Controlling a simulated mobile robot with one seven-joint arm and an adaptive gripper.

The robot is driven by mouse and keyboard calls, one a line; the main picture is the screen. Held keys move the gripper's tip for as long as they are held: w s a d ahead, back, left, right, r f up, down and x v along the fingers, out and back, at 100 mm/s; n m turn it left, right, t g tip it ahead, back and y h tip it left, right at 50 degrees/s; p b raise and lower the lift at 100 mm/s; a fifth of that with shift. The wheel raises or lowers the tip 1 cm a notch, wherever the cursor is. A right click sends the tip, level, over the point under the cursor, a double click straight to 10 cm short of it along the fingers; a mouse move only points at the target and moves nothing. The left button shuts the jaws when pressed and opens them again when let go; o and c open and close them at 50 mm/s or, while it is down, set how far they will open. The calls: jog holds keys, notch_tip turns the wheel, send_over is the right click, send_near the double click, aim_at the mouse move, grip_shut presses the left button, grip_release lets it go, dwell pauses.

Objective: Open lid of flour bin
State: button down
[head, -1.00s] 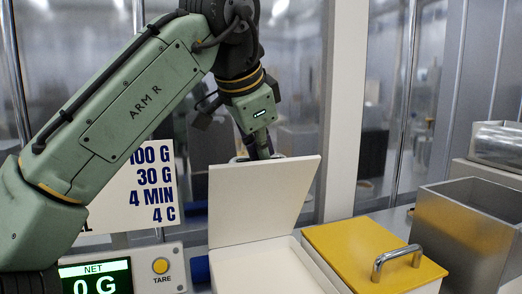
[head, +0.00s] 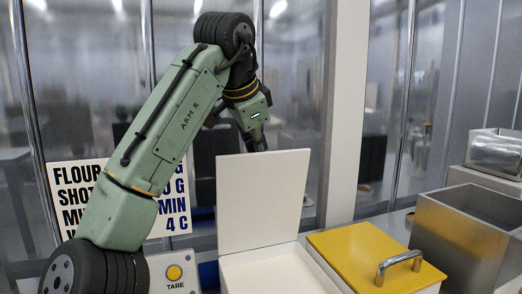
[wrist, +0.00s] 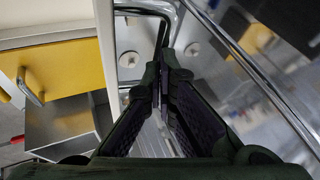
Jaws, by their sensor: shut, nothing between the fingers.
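The white flour bin (head: 275,268) stands at the front centre in the head view, its top open and its pale inside showing. Its white lid (head: 264,200) stands up nearly vertical at the back of the bin. My gripper (head: 259,145) is just behind the lid's top edge, pointing down; the lid may hide its tips. The wrist view shows the fingers (wrist: 163,72) together with nothing held. A white edge, seemingly the lid (wrist: 106,45), runs left of the fingers; contact cannot be told.
A closed yellow-lidded bin (head: 365,252) with a metal handle (head: 397,265) stands right of the flour bin. An open metal container (head: 470,230) is further right. A scale (head: 174,273) and printed sign (head: 75,185) are at left. Glass panels and a white post (head: 343,110) stand behind.

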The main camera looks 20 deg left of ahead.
jog(key=shift+w+a+f, duration=0.1)
jog(key=shift+w+a, duration=0.4)
jog(key=shift+w, duration=0.3)
jog(key=shift+w+a+f, duration=0.15)
jog(key=shift+w+a, duration=0.35)
jog(key=shift+w, duration=0.3)
jog(key=shift+w+a+f, duration=0.1)
jog(key=shift+w+a, duration=0.4)
jog(key=shift+w, duration=0.3)
jog(key=v, duration=1.2)
